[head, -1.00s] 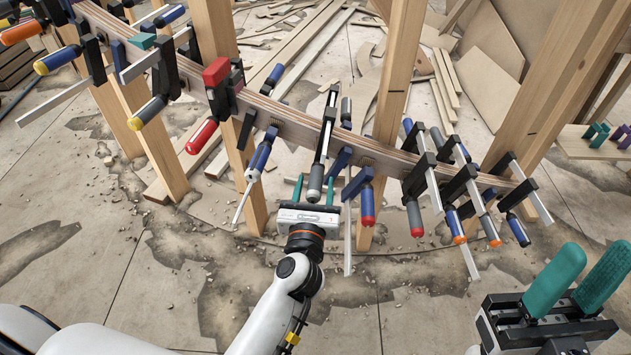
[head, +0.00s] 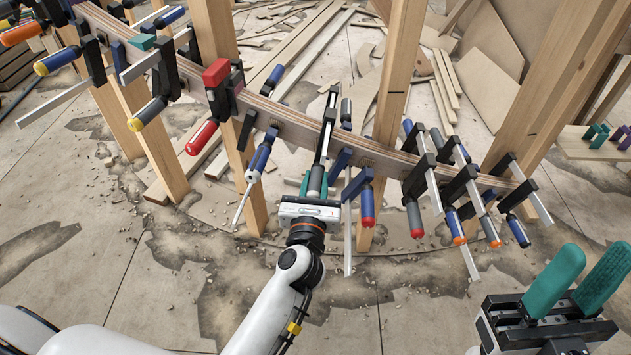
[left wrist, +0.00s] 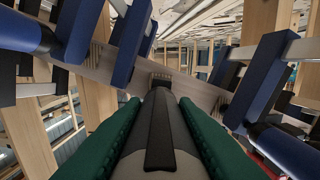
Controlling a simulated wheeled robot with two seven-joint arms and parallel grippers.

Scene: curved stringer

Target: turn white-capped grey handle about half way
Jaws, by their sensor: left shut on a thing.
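The grey handle (head: 315,180) belongs to a black clamp on the curved wooden stringer (head: 285,118), near the middle of the head view. It points down toward me. In the left wrist view the handle (left wrist: 160,140) is grey with a black strip and runs between the green fingers. My left gripper (head: 314,186) is shut on this handle, one finger on each side. The handle's white cap is hidden behind the gripper body or cannot be made out. My right gripper (head: 592,268) is at the lower right, its teal fingers apart and empty, away from the stringer.
A blue-and-white clamp handle (head: 259,160) hangs to the left, and a blue-and-red handle (head: 367,205) hangs close on the right. Several more clamps line the stringer. Wooden posts (head: 395,90) stand behind it. The floor in front is open, with scattered debris.

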